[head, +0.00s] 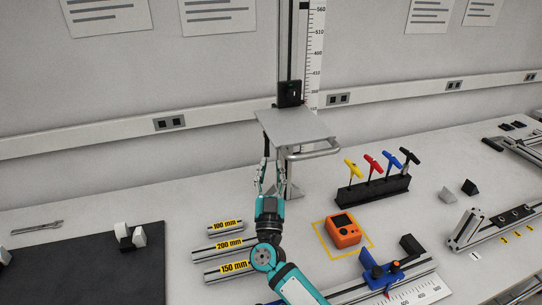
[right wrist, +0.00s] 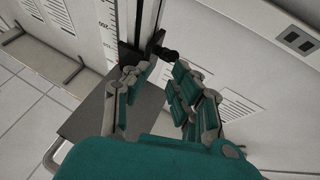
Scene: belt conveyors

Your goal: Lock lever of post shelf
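The post shelf's grey plate (head: 295,126) stands out from a vertical post (head: 292,45) at the back of the table. A black clamp (head: 290,93) with a small knob or lever sits on the post just above the plate. In the right wrist view the black lever (right wrist: 168,54) shows beyond my fingertips, beside the post. My right gripper (head: 270,168) is at the plate's front left, its fingers pointing up. In the right wrist view its fingers (right wrist: 159,72) are apart with nothing between them. I cannot tell whether they touch the plate. My left gripper is not in view.
A tubular handle (head: 315,153) juts from the plate's front right. A ruler (head: 316,50) runs beside the post. Colored T-handle tools (head: 375,185) stand in a black block to the right. An orange device (head: 343,230) and labelled bars (head: 228,246) lie in front.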

